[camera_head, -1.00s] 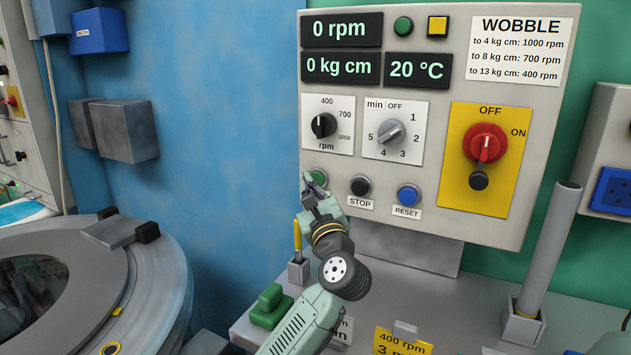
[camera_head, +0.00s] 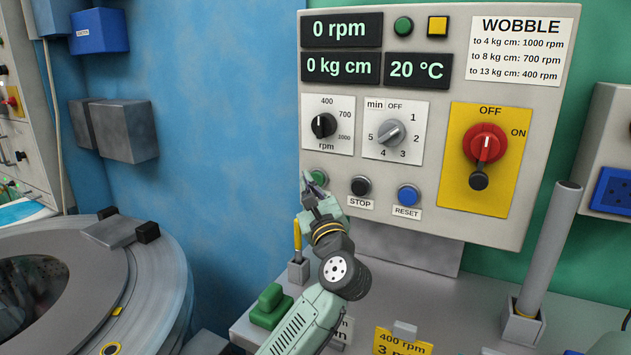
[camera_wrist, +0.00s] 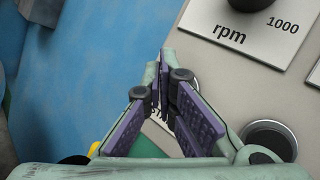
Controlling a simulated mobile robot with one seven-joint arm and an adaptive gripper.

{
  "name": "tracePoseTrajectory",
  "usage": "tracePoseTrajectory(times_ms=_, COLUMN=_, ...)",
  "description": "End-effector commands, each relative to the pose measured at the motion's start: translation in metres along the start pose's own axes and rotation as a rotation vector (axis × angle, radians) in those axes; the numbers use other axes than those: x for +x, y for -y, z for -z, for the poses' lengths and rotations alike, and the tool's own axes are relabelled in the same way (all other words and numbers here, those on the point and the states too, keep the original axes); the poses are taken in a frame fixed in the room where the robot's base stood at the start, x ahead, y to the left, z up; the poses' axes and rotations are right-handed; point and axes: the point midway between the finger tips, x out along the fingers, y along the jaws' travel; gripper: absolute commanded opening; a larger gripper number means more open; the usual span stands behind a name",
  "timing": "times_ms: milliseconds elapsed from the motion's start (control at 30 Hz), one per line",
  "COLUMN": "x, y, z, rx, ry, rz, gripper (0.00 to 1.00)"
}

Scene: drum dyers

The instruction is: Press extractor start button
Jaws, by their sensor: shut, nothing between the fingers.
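The green start button (camera_head: 321,175) is at the lower left of the grey control panel (camera_head: 455,165), left of the black stop button (camera_head: 360,186). My gripper (camera_head: 309,181) is shut and empty, its fingertips at the green button and partly covering it. I cannot tell whether they touch it. In the wrist view my shut gripper (camera_wrist: 167,62) points up the panel; its fingers hide the button and most of a white label (camera_wrist: 160,132) below it.
A blue reset button (camera_head: 408,195) and a red rotary switch (camera_head: 485,143) are further right. The speed display (camera_head: 341,30) reads 0 rpm. A yellow-handled upright tool (camera_head: 297,235) and a green block (camera_head: 270,306) stand below my gripper. A round drum (camera_head: 165,290) is at lower left.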

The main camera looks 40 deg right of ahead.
Motion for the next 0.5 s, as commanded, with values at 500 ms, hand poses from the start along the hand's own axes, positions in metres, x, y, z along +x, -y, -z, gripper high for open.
tracePoseTrajectory(times_ms=500, x=0.0053, y=0.0039, z=0.0037, rx=0.0, ry=0.0, rz=0.0, gripper=0.0)
